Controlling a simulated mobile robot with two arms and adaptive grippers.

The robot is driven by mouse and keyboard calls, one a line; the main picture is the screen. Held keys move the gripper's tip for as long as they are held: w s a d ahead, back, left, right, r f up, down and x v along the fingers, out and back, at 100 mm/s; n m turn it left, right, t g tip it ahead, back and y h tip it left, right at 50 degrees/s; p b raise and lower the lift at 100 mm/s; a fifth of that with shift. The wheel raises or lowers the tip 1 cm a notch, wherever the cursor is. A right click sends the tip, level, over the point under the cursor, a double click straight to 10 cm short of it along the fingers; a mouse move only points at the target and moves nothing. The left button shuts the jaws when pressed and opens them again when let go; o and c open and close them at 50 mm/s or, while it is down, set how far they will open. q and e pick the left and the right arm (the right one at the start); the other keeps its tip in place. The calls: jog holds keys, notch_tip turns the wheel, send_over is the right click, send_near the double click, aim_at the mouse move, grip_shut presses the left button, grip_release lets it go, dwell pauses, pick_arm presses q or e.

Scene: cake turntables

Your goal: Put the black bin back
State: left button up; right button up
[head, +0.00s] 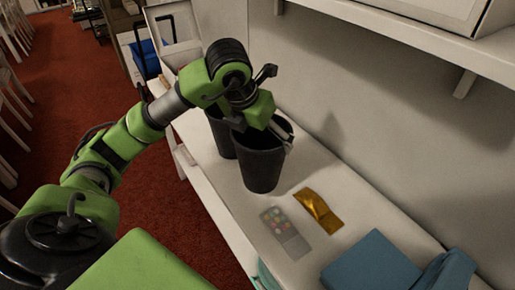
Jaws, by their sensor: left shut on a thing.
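A black bin (262,165) is upright on or just above the white counter, near its middle. My left gripper (276,130) reaches in from above and is shut on the bin's rim at its right side. The arm and wrist hide part of the bin's opening. A second dark bin (219,133) stands close behind it to the left, partly hidden by the arm and the front bin. I cannot tell whether the two bins touch. My right gripper does not show.
On the white counter (215,178) lie a gold packet (318,211), a clear pack with coloured pieces (284,232) and blue folded cloth (372,264). A blue item (147,62) stands at the far end. A shelf (400,36) overhangs the wall side. Red carpet lies left.

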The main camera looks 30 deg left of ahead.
aim_at(258, 139)
pick_arm(q)
jog(key=shift+w+a+f, duration=0.3)
jog(key=shift+a+f, duration=0.15)
jog(key=shift+f, duration=0.1)
jog(key=shift+w+a+f, duration=0.25)
jog(key=shift+a+f, duration=0.2)
jog(key=shift+f, duration=0.1)
jog(key=f, duration=0.2)
jog(key=f+p, duration=0.1)
jog(key=f, duration=0.1)
jog(key=shift+w+a, duration=0.2)
jog(key=shift+a, duration=0.05)
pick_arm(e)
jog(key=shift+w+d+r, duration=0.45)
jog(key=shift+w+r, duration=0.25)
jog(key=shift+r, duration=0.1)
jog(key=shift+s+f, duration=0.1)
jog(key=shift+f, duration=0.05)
pick_arm(q)
jog(key=o, duration=1.2)
jog(key=shift+f, duration=0.1)
jog(key=shift+o, duration=0.3)
